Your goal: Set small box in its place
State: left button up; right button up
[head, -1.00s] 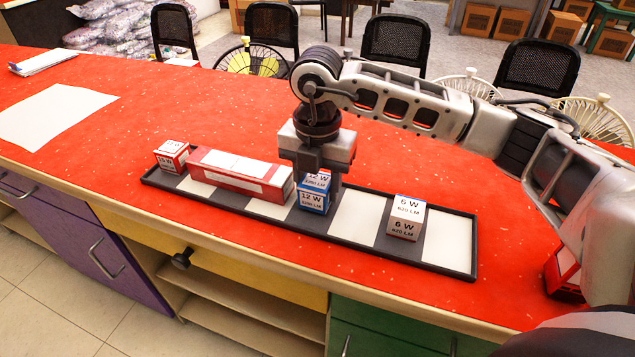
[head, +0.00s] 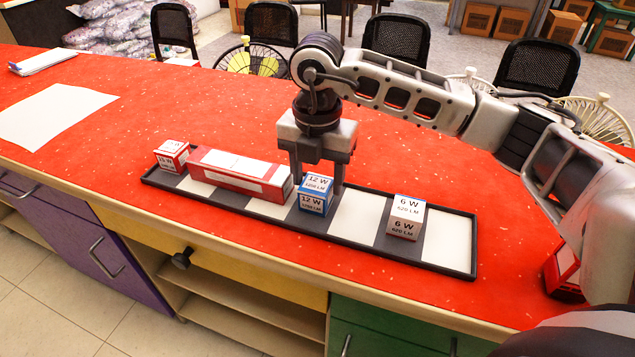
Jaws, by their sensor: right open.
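A black-rimmed tray (head: 458,268) with white and dark sections lies on the red counter. In it stand a small red-and-white box (head: 172,156) at the left end, a long red box (head: 240,175) beside it, a blue-and-white 12 W box (head: 314,195) near the middle on a dark section, and a white-and-brown 6 W box (head: 406,217) on a dark section further right. My left gripper does not show.
A red box (head: 563,274) stands at the right, partly hidden by my right arm. A white sheet (head: 55,115) and a paper stack (head: 43,62) lie on the counter's left. The counter behind the tray is mostly clear. Black chairs (head: 538,68) stand beyond.

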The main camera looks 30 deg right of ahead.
aim_at(317, 182)
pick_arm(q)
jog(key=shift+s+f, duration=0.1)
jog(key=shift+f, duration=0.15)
pick_arm(e)
notch_tip(317, 182, up, 10)
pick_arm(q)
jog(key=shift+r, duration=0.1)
pick_arm(e)
jog(key=shift+f, duration=0.1)
